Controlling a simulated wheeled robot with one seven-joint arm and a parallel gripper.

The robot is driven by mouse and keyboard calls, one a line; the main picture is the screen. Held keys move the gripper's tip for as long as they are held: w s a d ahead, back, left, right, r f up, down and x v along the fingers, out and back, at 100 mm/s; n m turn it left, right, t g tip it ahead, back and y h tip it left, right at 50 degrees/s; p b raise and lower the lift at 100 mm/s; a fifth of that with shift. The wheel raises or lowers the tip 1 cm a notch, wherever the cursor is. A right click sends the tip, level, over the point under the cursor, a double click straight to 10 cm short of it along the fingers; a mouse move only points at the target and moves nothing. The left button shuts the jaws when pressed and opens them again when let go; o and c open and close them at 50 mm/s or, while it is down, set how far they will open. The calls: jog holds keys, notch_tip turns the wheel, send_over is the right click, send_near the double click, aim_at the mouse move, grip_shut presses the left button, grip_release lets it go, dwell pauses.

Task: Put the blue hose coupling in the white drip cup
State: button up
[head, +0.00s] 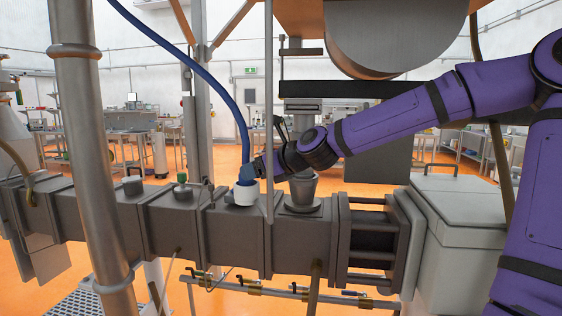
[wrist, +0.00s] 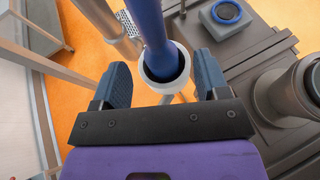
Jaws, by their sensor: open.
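The blue hose coupling (head: 247,173) hangs at the lower end of a blue hose (head: 226,90). Its lower end is inside the mouth of the white drip cup (head: 245,194), which stands on the dark machine barrel. In the wrist view the coupling (wrist: 163,62) shows inside the cup's white rim (wrist: 185,72). Whether it rests on the cup's bottom is hidden. My gripper (wrist: 161,62) is open, with one blue-grey finger on each side of the cup and coupling and gaps visible. In the head view my gripper (head: 258,168) is right beside the coupling.
A blue-ringed port (wrist: 226,12) sits on the barrel near the cup. A grey funnel (head: 303,186) stands to the right. A thin upright post (head: 269,100) is close to my gripper, and a thick metal pipe (head: 85,160) stands at left.

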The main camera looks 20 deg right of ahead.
jog(key=v, duration=0.8)
jog(key=shift+a, duration=0.1)
dwell(0.4)
